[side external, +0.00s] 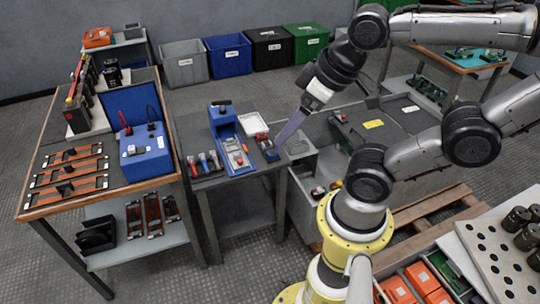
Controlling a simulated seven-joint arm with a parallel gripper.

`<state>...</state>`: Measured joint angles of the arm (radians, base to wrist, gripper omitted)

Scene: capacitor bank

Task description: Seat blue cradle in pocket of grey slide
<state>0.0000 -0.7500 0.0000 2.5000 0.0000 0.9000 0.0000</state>
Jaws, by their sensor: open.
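A small dark-and-blue piece (267,148), which looks like the blue cradle, sits on the right part of the small dark table. The grey slide (236,154) appears to be the light grey strip with small details at the front of a blue fixture (222,117), just left of that piece. Its pocket is too small to make out. My gripper (281,142) reaches down from the upper right, its long grey-violet fingers tilted, with the tips beside the blue piece. It is open; whether the tips touch the piece cannot be told.
A white tray (253,124) lies behind the slide. Several coloured-handled tools (205,162) stand at the table's left. A wooden bench (40,195) with a blue box (146,155) is further left. A grey cabinet (392,130) stands close on the right.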

